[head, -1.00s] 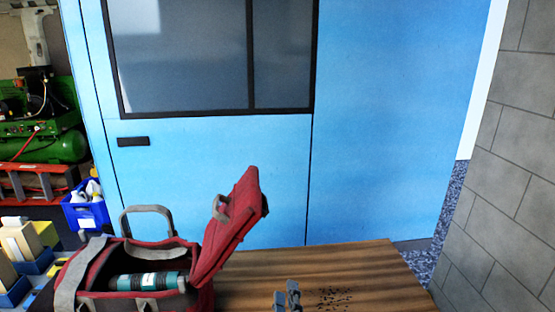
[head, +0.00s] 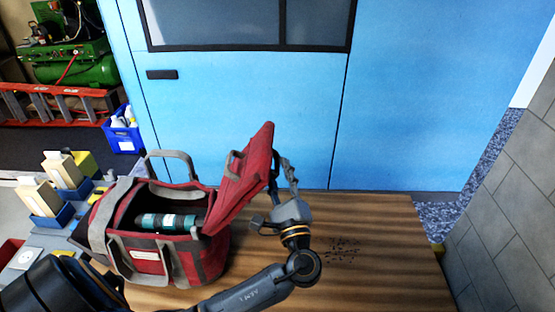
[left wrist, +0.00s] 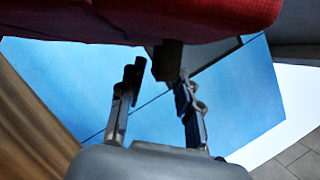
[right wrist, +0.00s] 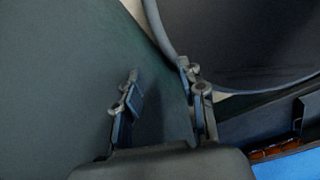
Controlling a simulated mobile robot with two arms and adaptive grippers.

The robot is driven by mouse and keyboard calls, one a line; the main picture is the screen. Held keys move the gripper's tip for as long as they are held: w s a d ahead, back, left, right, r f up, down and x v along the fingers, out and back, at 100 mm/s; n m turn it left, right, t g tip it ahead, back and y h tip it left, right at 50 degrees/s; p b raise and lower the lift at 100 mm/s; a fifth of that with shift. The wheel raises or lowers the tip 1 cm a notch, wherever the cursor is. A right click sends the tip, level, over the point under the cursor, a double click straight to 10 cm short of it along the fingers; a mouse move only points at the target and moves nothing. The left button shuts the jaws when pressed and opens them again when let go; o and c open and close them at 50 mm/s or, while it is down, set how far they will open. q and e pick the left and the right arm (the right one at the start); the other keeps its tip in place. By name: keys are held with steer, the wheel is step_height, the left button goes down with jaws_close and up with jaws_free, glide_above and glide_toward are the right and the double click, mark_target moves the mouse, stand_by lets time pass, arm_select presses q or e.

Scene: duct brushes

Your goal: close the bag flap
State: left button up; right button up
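The red and grey bag (head: 165,258) stands on the wooden table in the head view. Its top is open and a teal cylinder (head: 168,222) lies inside. The red flap (head: 243,180) stands raised and tilted at the bag's right side. My left gripper (head: 284,172) is behind the flap's right side, close to its upper part. In the left wrist view, the gripper's fingers (left wrist: 158,80) are apart, just below the red flap (left wrist: 190,18). A dark tab (left wrist: 168,60) shows near the fingertips; contact cannot be told. My right gripper (right wrist: 160,95) is open and empty, away from the bag.
The wooden table (head: 385,265) is clear on the right except for dark specks (head: 342,248). A blue panelled wall (head: 430,100) stands behind, and a grey block wall (head: 510,220) at right. Blue bins with cartons (head: 48,203) sit left of the bag.

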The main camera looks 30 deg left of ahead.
arm_select(q)
steer(key=shift+x, duration=1.3)
jaws_close()
